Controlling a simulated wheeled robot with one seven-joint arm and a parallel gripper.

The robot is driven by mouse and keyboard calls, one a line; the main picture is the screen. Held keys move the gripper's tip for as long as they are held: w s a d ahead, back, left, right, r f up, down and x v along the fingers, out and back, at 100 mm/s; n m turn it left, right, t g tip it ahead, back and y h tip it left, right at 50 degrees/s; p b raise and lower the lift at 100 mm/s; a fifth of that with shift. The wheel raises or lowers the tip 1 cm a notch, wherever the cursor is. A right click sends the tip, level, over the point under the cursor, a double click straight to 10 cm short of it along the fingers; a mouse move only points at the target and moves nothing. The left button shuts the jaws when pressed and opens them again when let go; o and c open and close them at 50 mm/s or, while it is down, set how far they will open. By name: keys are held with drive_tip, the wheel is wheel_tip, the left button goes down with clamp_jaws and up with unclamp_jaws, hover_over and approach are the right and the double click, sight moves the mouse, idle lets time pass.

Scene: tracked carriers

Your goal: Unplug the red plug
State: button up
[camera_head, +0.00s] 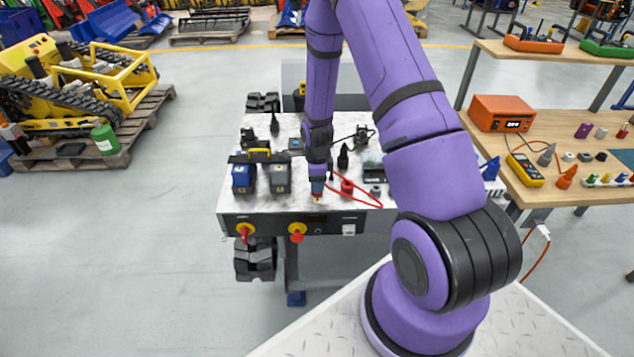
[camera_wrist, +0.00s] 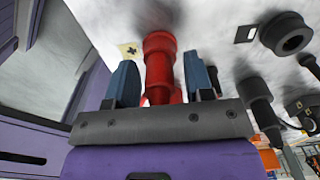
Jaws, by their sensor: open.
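The red plug (camera_wrist: 160,52) stands on the pale worktop in the wrist view. My gripper (camera_wrist: 159,62) is open, with one blue finger on each side of the plug. A narrow gap shows between each finger and the plug. In the head view my gripper (camera_head: 317,190) is low over the front edge of the worktop (camera_head: 222,203) and hides most of what is between its fingers. A red cable (camera_head: 365,193) loops out to the right from near the gripper.
A red fitting (camera_head: 347,186) stands just right of the gripper. Blue (camera_head: 243,178) and grey (camera_head: 279,178) boxes are to the left. A black cone-shaped part (camera_head: 343,156) stands behind. Red knobs (camera_head: 297,232) are on the front panel. A wooden bench (camera_head: 560,150) is at right.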

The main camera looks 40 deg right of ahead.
clamp_jaws()
drive_tip(key=shift+r, duration=0.4)
drive_tip(key=shift+r, duration=1.05)
drive_tip(key=shift+r, duration=1.75)
drive_tip(key=shift+c, duration=2.4)
unclamp_jaws()
drive_tip(key=c, duration=0.3)
